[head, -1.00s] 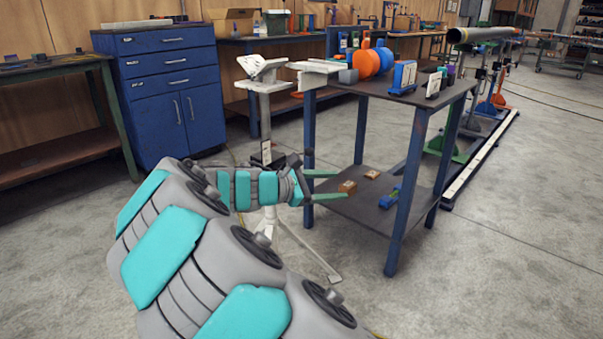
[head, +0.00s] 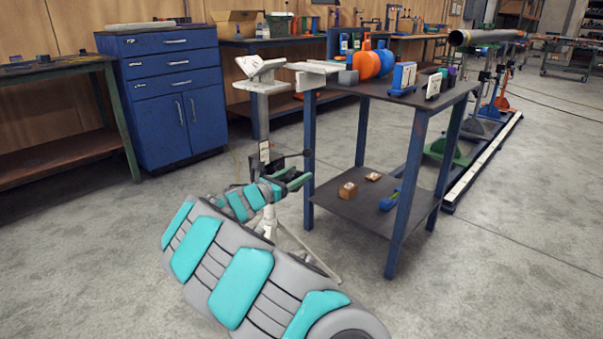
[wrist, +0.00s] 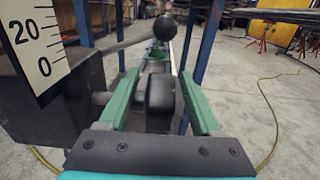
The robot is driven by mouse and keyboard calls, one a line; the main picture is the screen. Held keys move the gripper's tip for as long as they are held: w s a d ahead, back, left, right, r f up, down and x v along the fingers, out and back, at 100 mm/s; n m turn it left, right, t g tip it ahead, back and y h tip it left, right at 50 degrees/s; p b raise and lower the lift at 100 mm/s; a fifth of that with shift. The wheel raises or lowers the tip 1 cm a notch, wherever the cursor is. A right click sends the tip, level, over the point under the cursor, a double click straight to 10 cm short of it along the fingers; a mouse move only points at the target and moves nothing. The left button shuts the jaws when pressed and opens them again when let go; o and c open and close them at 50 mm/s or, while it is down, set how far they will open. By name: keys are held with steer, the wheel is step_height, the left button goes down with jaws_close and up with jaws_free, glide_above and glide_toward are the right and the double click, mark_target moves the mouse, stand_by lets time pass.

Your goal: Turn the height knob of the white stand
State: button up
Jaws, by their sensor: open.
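The white stand (head: 261,83) stands upright left of the blue-legged table, with a V-shaped top. Its black collar and scale plate (wrist: 35,40) fill the left of the wrist view. A black rounded knob (wrist: 160,98) lies between the fingers of my gripper (wrist: 158,75), level with a short grey shaft from the collar. My gripper (head: 299,179) is open, one green finger on each side of the knob; I cannot tell whether either touches it. A lever with a black ball (wrist: 165,27) sticks out beyond the fingertips. The knob is hidden in the head view.
The blue-legged table (head: 424,104) stands close to the right of my gripper, with orange and blue parts on top and small blocks on its lower shelf. A blue cabinet (head: 165,95) is behind on the left. Floor is open at front right.

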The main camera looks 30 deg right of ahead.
steer(key=shift+x, duration=1.05)
jaws_close()
